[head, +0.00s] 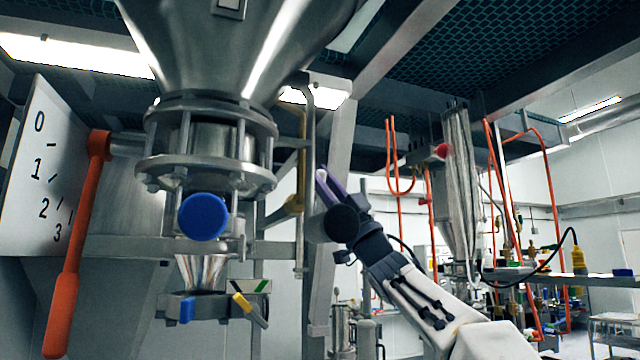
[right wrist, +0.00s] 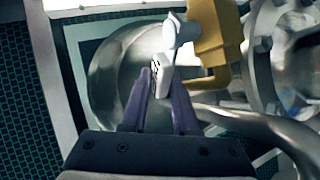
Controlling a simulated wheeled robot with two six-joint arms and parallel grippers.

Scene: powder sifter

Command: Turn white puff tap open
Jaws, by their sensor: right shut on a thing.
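The white puff tap (right wrist: 164,62) is a small white lever below a yellow fitting (right wrist: 216,40) in the right wrist view. My right gripper (right wrist: 160,88) has purple fingers, one on each side of the tap's lower end, and is shut on it. In the head view my right gripper (head: 328,186) reaches up from the lower right, beside the yellow pipe (head: 301,165). A small white bit of the tap (head: 321,174) shows at its fingertips. The exact angle of the tap is hard to tell. My left gripper is not in view.
A steel hopper (head: 235,45) with a flanged valve section and a blue knob (head: 203,216) hangs left of my right gripper. An orange lever (head: 72,260) stands by a numbered dial plate (head: 38,170). A grey post (head: 335,160) rises close behind my gripper.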

